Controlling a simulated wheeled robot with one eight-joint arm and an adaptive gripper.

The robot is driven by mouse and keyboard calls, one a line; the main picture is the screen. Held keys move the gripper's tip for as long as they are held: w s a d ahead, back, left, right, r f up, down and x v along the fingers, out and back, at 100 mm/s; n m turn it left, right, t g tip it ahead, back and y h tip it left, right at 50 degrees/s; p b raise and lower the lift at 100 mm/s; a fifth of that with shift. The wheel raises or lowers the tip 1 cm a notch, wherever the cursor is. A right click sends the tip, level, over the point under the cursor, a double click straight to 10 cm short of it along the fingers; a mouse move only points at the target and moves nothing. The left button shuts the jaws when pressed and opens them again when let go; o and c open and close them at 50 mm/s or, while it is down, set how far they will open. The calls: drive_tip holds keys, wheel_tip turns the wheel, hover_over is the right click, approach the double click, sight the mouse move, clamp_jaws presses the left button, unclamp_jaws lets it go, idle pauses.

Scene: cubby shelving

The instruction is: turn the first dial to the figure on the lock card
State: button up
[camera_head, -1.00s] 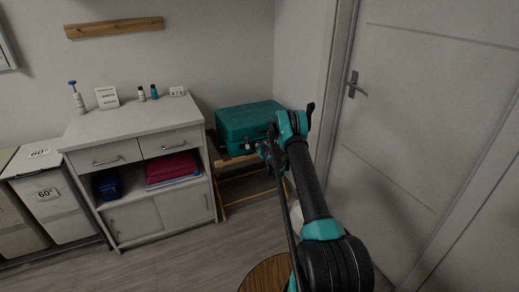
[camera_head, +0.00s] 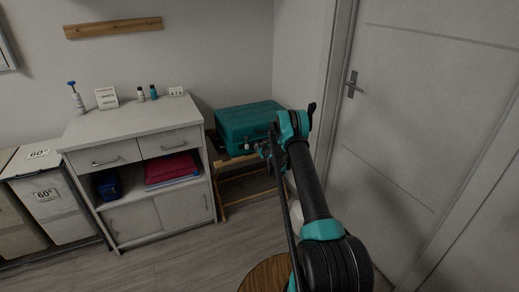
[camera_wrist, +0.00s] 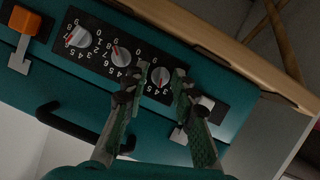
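The teal case (camera_head: 249,125) lies closed on a wooden folding stand. In the wrist view its black lock panel (camera_wrist: 93,62) has three pale dials with number rings, seen at a slant: a left dial (camera_wrist: 78,37), a middle dial (camera_wrist: 121,55) and a right dial (camera_wrist: 160,76). My gripper (camera_wrist: 155,80) is open, its fingertips either side of the right dial; I cannot tell if either touches it. In the head view my gripper (camera_head: 268,150) is at the case's front. A small number card (camera_head: 176,91) stands on the cabinet; its figures are too small to read surely.
An orange latch (camera_wrist: 28,22) and a black handle (camera_wrist: 50,115) are on the case near the dials. The white cabinet (camera_head: 135,121) stands left of the stand (camera_head: 240,190), a door (camera_head: 420,130) to the right. A round wooden top (camera_head: 266,275) is below my arm.

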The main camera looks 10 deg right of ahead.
drive_tip(key=v, duration=1.2)
